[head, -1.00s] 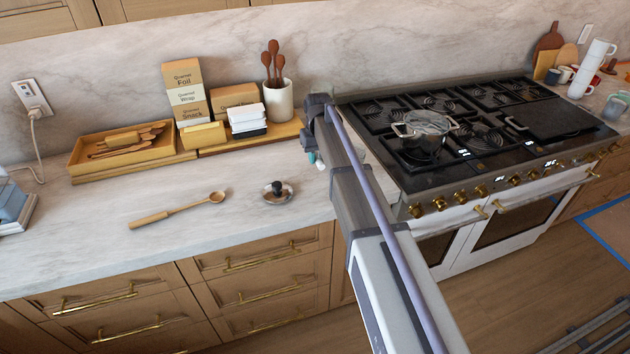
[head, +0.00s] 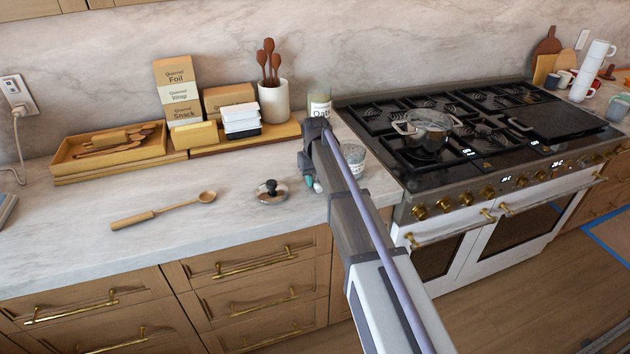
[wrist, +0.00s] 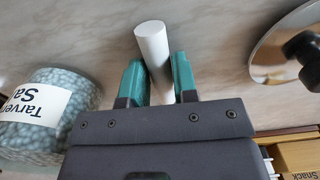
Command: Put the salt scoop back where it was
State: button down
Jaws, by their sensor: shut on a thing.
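My gripper (wrist: 160,82) has teal fingers shut on a white rounded rod, seemingly the handle of the salt scoop (wrist: 152,45). The rest of the scoop cannot be made out. In the head view my gripper (head: 313,185) is low over the counter, right of the pot lid, with a small white bit (head: 318,188) at its tip. The salt jar (wrist: 48,105), filled with bluish grains and labelled "Tarvel Sa…", is left of the fingers in the wrist view. In the head view the salt jar (head: 355,158) stands behind my arm, partly hidden.
A pot lid with a black knob (head: 271,190) and a wooden spoon (head: 163,210) lie on the counter. An oats jar (head: 320,105) stands behind my arm. Boxes, a utensil crock (head: 274,103) and a wooden tray (head: 110,152) line the back. The stove (head: 440,170) is right.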

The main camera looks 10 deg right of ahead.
jog(key=c, duration=0.9)
grip_release()
notch_tip(320, 180, up, 13)
jog(key=p, duration=1.3)
jog(key=s+f+m+b, duration=0.1)
jog(key=s+f+b, duration=0.1)
jog(key=s, duration=2.9)
jog(key=shift+s+a+f+b, duration=0.15)
jog(key=shift+a+f+b, duration=0.2)
jog(key=shift+f, duration=0.15)
